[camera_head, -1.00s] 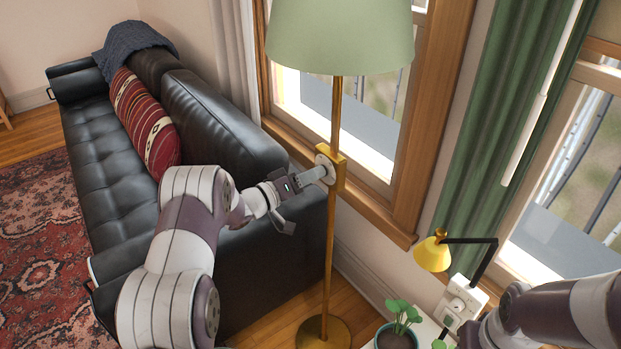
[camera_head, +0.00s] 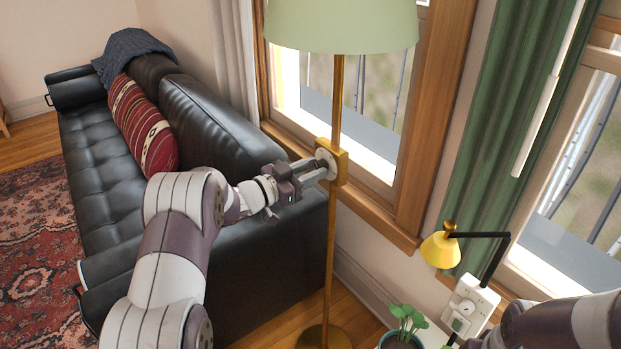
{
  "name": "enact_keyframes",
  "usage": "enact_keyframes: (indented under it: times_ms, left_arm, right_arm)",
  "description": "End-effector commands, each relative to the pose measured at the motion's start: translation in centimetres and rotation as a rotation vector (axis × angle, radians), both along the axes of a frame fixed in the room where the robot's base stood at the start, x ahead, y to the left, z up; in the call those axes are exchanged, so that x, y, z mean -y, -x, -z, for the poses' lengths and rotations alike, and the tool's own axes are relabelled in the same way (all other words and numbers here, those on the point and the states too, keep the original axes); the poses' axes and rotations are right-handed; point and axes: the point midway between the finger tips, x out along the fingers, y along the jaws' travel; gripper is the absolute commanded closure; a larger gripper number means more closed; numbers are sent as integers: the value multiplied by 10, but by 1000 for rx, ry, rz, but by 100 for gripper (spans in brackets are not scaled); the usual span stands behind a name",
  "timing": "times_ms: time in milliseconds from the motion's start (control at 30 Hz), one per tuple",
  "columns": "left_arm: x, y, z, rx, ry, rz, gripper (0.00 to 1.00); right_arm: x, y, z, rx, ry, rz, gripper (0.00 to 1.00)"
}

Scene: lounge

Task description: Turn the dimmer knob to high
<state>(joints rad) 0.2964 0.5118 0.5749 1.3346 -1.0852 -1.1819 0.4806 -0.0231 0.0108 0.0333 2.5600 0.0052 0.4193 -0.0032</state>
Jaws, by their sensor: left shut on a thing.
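A floor lamp with a pale green shade (camera_head: 340,25) and a brass pole (camera_head: 331,240) stands in the middle of the head view. A brass block on the pole carries a round pale dimmer knob (camera_head: 326,160) on its left face. My left gripper (camera_head: 318,167) reaches in from the left and is shut on the knob, its fingers partly covering it. My right arm (camera_head: 565,325) shows at the lower right; its gripper is not in view.
A black leather sofa (camera_head: 215,115) with a red cushion (camera_head: 143,125) stands behind my left arm. A yellow lamp (camera_head: 441,249), a white socket block (camera_head: 468,305) and a potted plant (camera_head: 408,318) are at the lower right. A window (camera_head: 365,110) is behind the lamp.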

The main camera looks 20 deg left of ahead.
Motion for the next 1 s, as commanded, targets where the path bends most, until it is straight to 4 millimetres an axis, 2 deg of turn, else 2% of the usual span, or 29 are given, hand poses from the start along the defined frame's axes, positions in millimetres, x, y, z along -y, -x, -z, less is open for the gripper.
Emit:
enact_keyframes:
  times_ms: [33,467,1000]
  left_arm:
    - [0,0,4,28,-34,-1,97]
    - [0,0,5,280,-356,0,97]
    - [1,1,7,595,-760,0,97]
  right_arm:
    - [0,0,9,0,0,0,57]
    - [0,0,52,0,0,0,57]
    - [0,0,114,0,0,0,57]
